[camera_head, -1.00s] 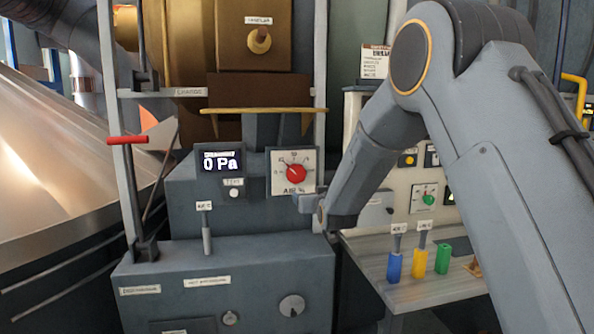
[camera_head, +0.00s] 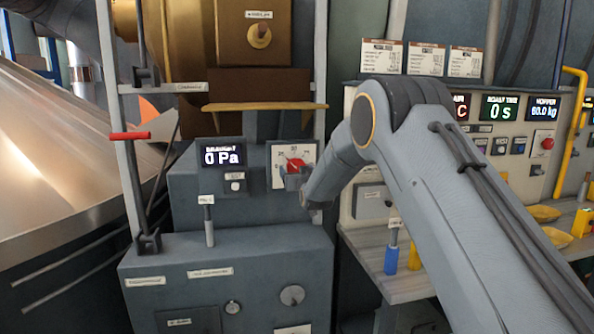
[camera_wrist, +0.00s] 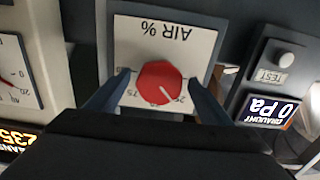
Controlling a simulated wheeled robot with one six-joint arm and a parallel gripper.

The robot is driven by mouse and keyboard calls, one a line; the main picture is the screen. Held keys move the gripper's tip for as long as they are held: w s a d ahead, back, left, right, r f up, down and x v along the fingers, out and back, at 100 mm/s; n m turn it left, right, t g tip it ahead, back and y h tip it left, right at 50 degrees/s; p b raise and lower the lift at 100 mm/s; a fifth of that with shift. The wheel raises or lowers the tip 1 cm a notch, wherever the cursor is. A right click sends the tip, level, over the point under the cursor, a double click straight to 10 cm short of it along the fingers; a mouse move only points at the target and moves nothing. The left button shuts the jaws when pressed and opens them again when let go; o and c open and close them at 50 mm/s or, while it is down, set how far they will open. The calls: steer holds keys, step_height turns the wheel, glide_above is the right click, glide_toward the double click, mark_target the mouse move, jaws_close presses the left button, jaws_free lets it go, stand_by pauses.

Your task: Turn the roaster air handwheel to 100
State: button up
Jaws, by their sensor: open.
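The roaster air handwheel is a red round knob (camera_head: 294,165) with a pale pointer mark, on a white square plate (camera_head: 307,150) with a printed scale. In the wrist view the red knob (camera_wrist: 160,83) sits on the plate lettered "AIR %" (camera_wrist: 166,28), seen upside down. My gripper (camera_wrist: 161,88) has its two fingers apart, one on each side of the knob. A gap seems to show between each finger and the knob; I cannot tell whether either touches. In the head view my gripper (camera_head: 293,180) is in front of the plate and hides the knob's lower part.
A draught display reading 0 Pa (camera_head: 221,156) with a test button (camera_head: 235,185) stands left of the plate. A red-handled lever (camera_head: 129,136) is further left. A yellow ledge (camera_head: 265,107) juts out above. A side bench (camera_head: 395,283) holds coloured handles at right.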

steer(key=shift+c, duration=0.4)
steer(key=c, duration=1)
